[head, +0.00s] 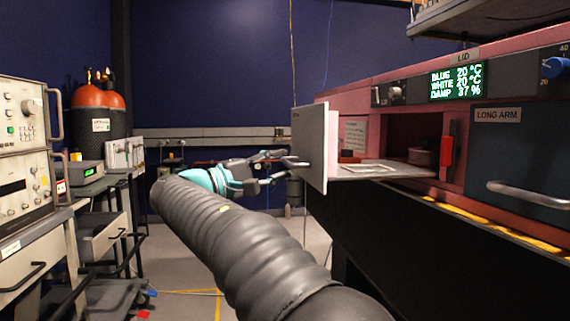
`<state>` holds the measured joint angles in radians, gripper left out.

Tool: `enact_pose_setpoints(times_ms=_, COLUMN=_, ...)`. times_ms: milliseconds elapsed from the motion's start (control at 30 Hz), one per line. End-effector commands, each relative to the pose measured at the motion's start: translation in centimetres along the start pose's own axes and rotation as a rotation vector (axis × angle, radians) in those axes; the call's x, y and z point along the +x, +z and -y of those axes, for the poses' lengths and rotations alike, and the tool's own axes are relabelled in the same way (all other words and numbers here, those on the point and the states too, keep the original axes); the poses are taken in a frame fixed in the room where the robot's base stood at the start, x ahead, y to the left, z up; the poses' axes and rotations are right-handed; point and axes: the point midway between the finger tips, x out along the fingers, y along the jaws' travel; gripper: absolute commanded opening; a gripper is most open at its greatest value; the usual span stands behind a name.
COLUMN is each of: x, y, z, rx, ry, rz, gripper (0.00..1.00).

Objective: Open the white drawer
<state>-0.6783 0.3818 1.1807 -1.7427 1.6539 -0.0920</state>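The white drawer (312,146) is pulled out of the pink foam enclosure, its pale front panel standing well clear of the opening. Its flat tray (400,171) shows behind the panel, with a light, flat, frame-like item (366,168) on it. A small handle (297,163) sticks out from the outer face of the panel. My gripper (284,165), dark with a teal wrist, is just left of the panel at handle height. Its two fingers are spread, one above and one below the handle's level. Whether they touch the handle is too small to tell.
A dark blue front marked LONG ARM (520,150) with a metal handle is at the right. A display (456,82) sits above the opening. Instrument racks (25,165) and red-topped cylinders (95,105) stand at the left. The floor (185,262) between is mostly clear.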

Motion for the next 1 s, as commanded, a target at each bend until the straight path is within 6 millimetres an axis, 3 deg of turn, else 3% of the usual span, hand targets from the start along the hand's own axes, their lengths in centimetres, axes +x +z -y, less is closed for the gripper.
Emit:
enact_pose_setpoints(times_ms=200, x=-4.6, y=-0.1, z=0.0, rx=0.0, ry=0.001, rz=-0.004, gripper=0.37)
enact_pose_setpoints(times_ms=400, x=-7.8, y=-0.1, z=0.0, rx=-0.001, ry=0.0, rz=-0.003, gripper=0.37)
enact_pose_setpoints(times_ms=600, x=-9.2, y=0.0, z=0.0, rx=0.0, ry=0.0, rz=-0.001, gripper=0.37)
enact_pose_setpoints(times_ms=1000, x=-9.4, y=-0.2, z=0.0, rx=0.004, ry=0.001, rz=-0.009, gripper=0.37)
